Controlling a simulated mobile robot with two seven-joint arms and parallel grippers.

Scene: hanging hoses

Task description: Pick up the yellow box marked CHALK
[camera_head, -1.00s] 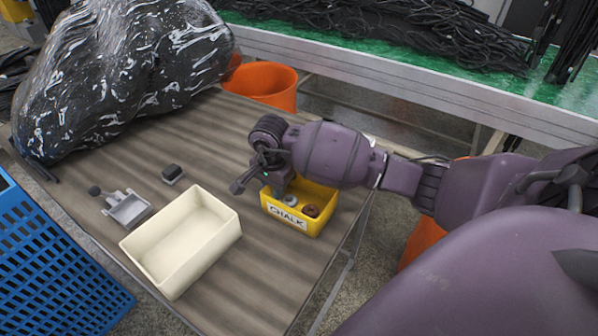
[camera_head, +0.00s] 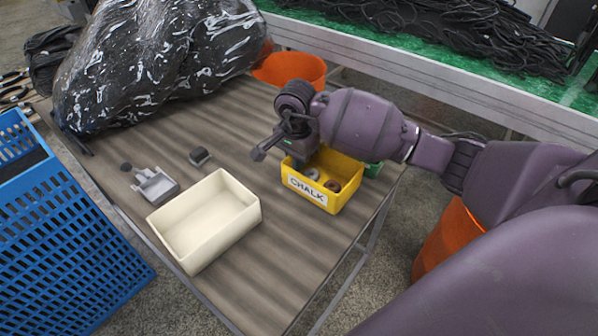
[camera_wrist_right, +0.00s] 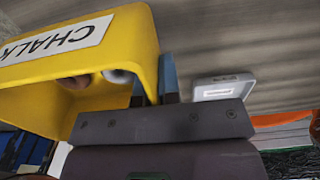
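The yellow box (camera_head: 334,206) marked CHALK is right of the cream bin in the head view. It is open at the top and holds a grey round piece (camera_head: 311,173) and a brown ring (camera_head: 332,186). My right gripper (camera_head: 298,163) is at its far left edge. In the right wrist view the box (camera_wrist_right: 125,40) fills the upper left, and the gripper (camera_wrist_right: 153,92) has one blue finger on each side of a wall, shut on it. The box seems slightly off the table; its underside is hidden. My left gripper is not in view.
The cream bin (camera_head: 237,222) is empty. A small grey tray (camera_head: 157,187) and a dark block (camera_head: 200,157) lie behind it on the table (camera_head: 262,285). A green item (camera_head: 373,169) is just right of the box. A black plastic-wrapped bundle (camera_head: 150,60) stands at the back left.

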